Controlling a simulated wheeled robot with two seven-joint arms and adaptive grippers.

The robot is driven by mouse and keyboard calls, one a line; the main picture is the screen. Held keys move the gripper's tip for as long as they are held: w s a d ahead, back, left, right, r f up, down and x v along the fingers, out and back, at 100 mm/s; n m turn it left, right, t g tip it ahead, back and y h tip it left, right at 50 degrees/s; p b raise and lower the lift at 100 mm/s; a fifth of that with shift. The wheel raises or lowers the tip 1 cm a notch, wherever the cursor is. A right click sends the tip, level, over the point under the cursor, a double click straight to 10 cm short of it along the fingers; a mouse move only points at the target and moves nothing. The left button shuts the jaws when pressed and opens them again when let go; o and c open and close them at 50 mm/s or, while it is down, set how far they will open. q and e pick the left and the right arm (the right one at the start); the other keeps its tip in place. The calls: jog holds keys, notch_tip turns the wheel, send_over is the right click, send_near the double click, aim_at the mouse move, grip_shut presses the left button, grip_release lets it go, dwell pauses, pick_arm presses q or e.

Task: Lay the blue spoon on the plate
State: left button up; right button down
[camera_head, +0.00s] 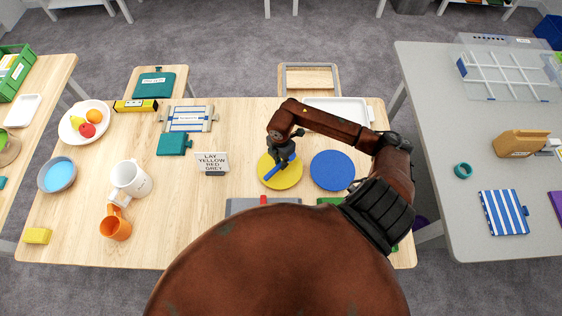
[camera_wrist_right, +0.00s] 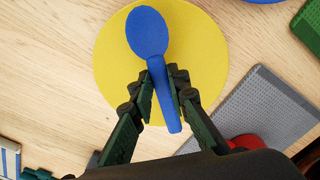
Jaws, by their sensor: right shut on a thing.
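The blue spoon (camera_wrist_right: 149,33) is held by its handle between the fingers of my right gripper (camera_wrist_right: 162,92), with its bowl pointing away from the gripper in the right wrist view. The spoon (camera_head: 274,171) also shows in the head view, below my right gripper (camera_head: 283,157). It is over a round, flat yellow disc (camera_wrist_right: 112,50); whether it touches the disc I cannot tell. The yellow disc (camera_head: 287,183) lies on the wooden table. A white plate (camera_head: 68,130) with fruit stands at the far left of the table. My left gripper is not in view.
A round blue disc (camera_head: 332,171) lies right of the yellow one. A white tray (camera_head: 345,103) lies behind. A grey textured panel (camera_wrist_right: 240,115) and a white mug (camera_head: 131,178) are also nearby.

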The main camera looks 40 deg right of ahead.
jog(key=shift+f, duration=0.1)
jog(key=shift+f+b, duration=0.3)
jog(key=shift+f, duration=0.2)
jog(key=c, duration=1.8)
grip_release()
jog(key=shift+c, duration=0.2)
jog(key=shift+r, duration=0.1)
notch_tip(320, 180, up, 13)
